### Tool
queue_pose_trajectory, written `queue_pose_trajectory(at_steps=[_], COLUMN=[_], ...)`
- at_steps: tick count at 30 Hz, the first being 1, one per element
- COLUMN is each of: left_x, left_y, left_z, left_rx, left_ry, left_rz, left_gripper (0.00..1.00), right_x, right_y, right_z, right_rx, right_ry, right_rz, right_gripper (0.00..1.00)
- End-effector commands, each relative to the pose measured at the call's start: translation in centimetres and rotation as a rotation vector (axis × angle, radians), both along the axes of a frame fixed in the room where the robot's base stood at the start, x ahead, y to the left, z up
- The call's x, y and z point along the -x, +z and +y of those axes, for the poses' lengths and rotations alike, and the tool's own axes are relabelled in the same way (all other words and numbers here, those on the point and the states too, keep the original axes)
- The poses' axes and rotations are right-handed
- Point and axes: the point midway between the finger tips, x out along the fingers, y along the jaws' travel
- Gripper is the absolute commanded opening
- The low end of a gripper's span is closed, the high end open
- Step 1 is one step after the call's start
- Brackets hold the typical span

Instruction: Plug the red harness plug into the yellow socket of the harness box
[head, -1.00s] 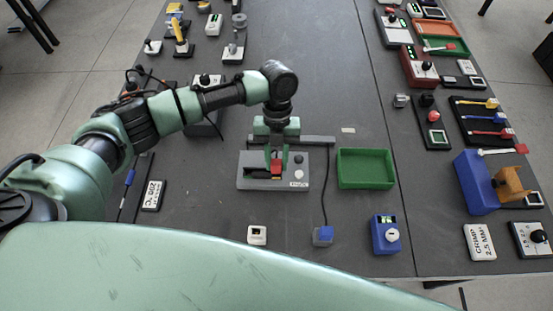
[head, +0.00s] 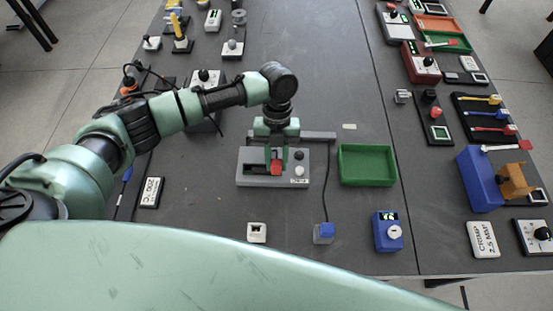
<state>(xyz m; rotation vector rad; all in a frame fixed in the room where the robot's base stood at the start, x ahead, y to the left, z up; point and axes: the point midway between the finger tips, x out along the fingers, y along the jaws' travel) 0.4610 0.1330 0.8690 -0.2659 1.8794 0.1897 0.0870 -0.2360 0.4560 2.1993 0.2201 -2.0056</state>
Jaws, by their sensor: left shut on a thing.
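My left gripper (head: 278,162) points down over the grey box (head: 246,180) in the middle of the table. It is shut on the red harness plug (head: 277,169), which shows between the fingers at the box's dark recess. I cannot tell whether the plug is seated in the box or just above it. The grey box has a black knob, a white round button and a small label on its right side. I cannot make out a yellow socket; the fingers and plug cover part of the box. My right gripper is not in view.
A grey bar (head: 318,135) lies behind the box, with a cable running down to a blue plug (head: 324,234). A green tray (head: 367,150) stands right of the box. A white block (head: 257,232) and a blue device (head: 387,232) stand in front.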

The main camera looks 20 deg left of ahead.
Motion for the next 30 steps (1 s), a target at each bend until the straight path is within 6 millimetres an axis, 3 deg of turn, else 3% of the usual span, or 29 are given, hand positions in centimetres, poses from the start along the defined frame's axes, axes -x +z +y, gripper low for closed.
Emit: queue_pose_trajectory(at_steps=[4,5,7,19,30], left_x=[0.1,0.1,0.1,-0.2,-2.0], left_y=[-0.6,-0.4,-0.4,0.2,5.6], left_z=[0.0,0.0,0.0,0.0,0.6], left_rx=[-0.001,-0.001,-0.001,0.001,0.001], left_ry=[0.000,0.000,0.000,0.000,0.000], left_rz=[0.001,0.001,0.001,-0.001,-0.001], left_gripper=[0.00,0.35,0.52,0.52,0.52], right_x=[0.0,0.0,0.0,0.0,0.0], right_y=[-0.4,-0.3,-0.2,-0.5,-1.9], right_z=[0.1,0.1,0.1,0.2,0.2], right_rx=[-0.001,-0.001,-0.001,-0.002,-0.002], right_ry=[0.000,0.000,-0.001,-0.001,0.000], right_rz=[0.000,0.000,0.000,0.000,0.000], right_gripper=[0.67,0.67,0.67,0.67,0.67])
